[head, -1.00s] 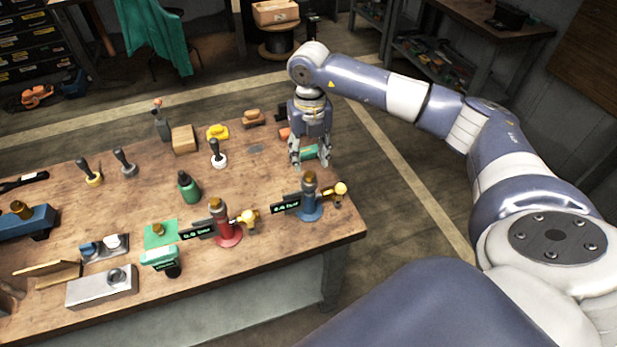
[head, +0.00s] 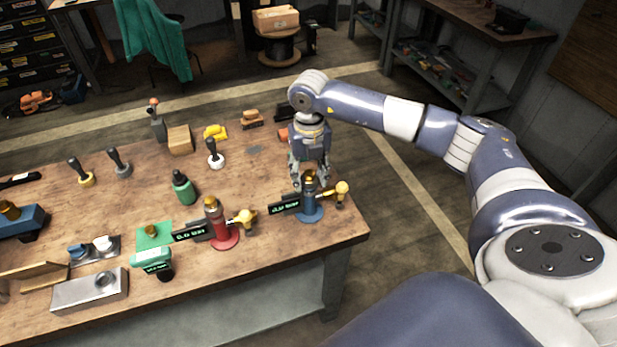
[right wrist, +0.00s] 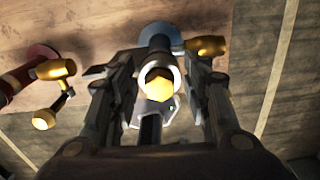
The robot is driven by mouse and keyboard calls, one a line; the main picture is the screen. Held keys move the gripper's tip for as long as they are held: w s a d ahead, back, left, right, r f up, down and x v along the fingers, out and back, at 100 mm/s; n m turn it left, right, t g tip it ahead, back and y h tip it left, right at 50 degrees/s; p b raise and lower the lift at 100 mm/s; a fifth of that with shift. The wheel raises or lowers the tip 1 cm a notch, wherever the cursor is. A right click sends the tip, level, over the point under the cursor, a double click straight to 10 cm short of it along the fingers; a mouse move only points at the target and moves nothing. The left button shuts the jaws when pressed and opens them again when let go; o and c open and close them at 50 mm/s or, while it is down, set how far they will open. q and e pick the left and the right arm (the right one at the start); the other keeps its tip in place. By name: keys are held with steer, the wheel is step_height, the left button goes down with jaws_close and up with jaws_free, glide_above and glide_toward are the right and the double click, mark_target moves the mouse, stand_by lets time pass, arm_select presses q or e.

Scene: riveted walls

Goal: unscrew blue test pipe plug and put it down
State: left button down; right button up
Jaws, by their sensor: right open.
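The blue test pipe (head: 309,207) stands upright on a blue round base near the bench's right end. Its brass plug (head: 309,174) sits on top; in the right wrist view the plug's hex head (right wrist: 160,83) shows end-on inside a pale ring. My right gripper (head: 311,181) points down just behind and around the top of this pipe. In the right wrist view its two fingers (right wrist: 160,65) are apart, one on each side of the plug, with gaps visible. I cannot tell the exact height of the fingertips. My left gripper is not in view.
A brass side valve (head: 341,191) and a dark gauge display (head: 286,204) stick out from the blue pipe. A red test pipe (head: 215,214) with its own valve stands to the left. A green bottle (head: 183,188) stands farther left. Bare wood lies at the bench's front right.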

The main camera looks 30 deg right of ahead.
steer(key=m+p, duration=0.1)
steer(key=m, duration=0.3)
steer(key=shift+m, duration=0.3)
steer(key=m+p, duration=0.1)
steer(key=m, duration=0.3)
steer(key=shift+m, duration=0.6)
steer(key=shift+c, duration=0.6)
steer(key=c, duration=0.9)
steer(key=o, duration=1.6)
steer(key=shift+c, duration=0.2)
